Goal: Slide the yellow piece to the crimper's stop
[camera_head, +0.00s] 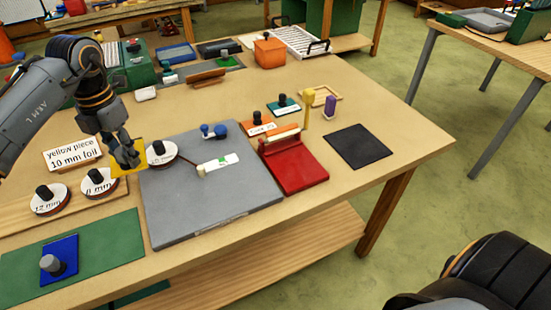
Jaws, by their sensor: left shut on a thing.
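My left gripper (131,161) points down at the left of the table and is shut on the yellow piece (122,172). The yellow piece is a flat yellow square, partly hidden behind the fingers. It is by the left edge of a grey board (215,205); I cannot tell whether it touches the surface. A red device (298,168) with a pale roller-like bar along its back stands right of the grey board, apart from the gripper. It may be the crimper; its stop cannot be made out. My right gripper is not in view.
White foil rolls with black knobs (100,183) stand close by the gripper, near a "yellow piece 10 mm foil" card (72,153). A blue knobbed tool (214,131) and a white strip (218,163) lie on the grey board. A dark mat (358,146) lies right of the red device.

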